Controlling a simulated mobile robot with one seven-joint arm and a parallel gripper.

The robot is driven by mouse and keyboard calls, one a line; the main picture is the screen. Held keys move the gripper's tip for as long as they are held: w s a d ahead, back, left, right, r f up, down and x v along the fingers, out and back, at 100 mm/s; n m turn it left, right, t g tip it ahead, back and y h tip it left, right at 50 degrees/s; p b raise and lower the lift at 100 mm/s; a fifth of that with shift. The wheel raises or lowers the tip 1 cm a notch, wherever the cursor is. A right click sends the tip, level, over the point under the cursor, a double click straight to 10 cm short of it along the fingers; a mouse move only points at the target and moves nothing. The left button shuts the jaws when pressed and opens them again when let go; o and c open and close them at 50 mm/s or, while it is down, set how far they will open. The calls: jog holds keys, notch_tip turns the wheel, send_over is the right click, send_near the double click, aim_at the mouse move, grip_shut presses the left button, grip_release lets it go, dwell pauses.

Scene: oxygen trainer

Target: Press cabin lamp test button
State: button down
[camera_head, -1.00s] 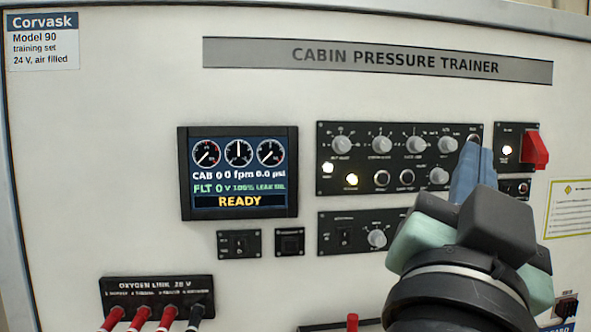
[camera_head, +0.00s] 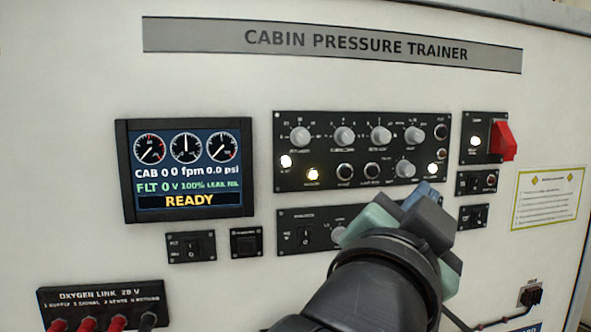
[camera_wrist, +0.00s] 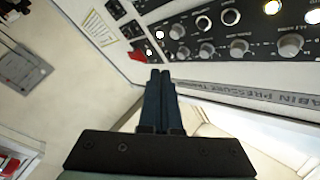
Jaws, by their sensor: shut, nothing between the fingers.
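The control panel (camera_head: 330,190) carries knobs, lamps and dark round buttons. A round button (camera_head: 440,132) sits at its upper right corner; its label is too small to read, so I cannot tell which button is the lamp test. It also shows in the wrist view (camera_wrist: 183,53). Two more round buttons, one left (camera_head: 344,172) and one right (camera_head: 372,172), sit in the lower row. My gripper (camera_head: 428,189) is shut and empty, its blue fingers overlapping the panel's lower right edge in the head view. In the wrist view the fingertips (camera_wrist: 160,74) appear apart from the panel face.
A red guarded switch (camera_head: 502,141) projects at the right beside a lit lamp (camera_head: 474,141). The display (camera_head: 187,170) reads READY. Cables plug into the oxygen link block (camera_head: 100,300) at lower left. The upper board under the title strip (camera_head: 330,42) is clear.

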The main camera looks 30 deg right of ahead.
aim_at(373, 172)
jog(key=shift+w+d, duration=0.35)
jog(key=shift+w, duration=1.1)
jog(key=shift+w+d, duration=0.35)
jog(key=shift+w, duration=1.05)
jog(key=shift+w+d, duration=0.35)
jog(key=shift+w, duration=1.1)
jog(key=shift+w, duration=0.1)
jog(key=shift+w+d, duration=0.1)
jog(key=shift+w, duration=0.2)
jog(key=shift+w, duration=0.45)
jog(key=shift+s+f+b, duration=0.15)
jog(key=shift+s+b, duration=0.15)
jog(key=shift+s, duration=0.35)
jog(key=shift+s, duration=0.2)
